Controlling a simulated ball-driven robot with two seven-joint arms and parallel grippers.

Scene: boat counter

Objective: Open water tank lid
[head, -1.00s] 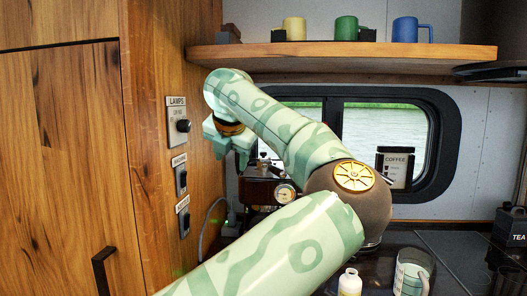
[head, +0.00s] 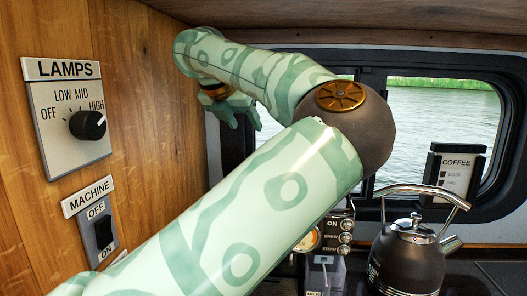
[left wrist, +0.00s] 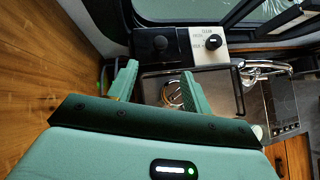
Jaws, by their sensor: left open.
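The coffee machine (head: 325,262) stands under the window, mostly hidden behind my left arm in the head view. In the left wrist view its top shows from above. A black square piece with a round knob (left wrist: 161,46) is at the back; it looks like the water tank lid and lies flat. My left gripper (left wrist: 158,84) is open and empty above the machine top, with its fingers pointing toward the back. In the head view this gripper (head: 240,110) is raised near the wooden wall. My right gripper is not in view.
A pale panel with a dial (left wrist: 211,42) sits beside the black piece. A metal rail (left wrist: 150,72) edges the machine top. A black kettle (head: 408,262) stands to the right. The wooden wall holds a lamps dial (head: 88,125) and a machine switch (head: 103,231).

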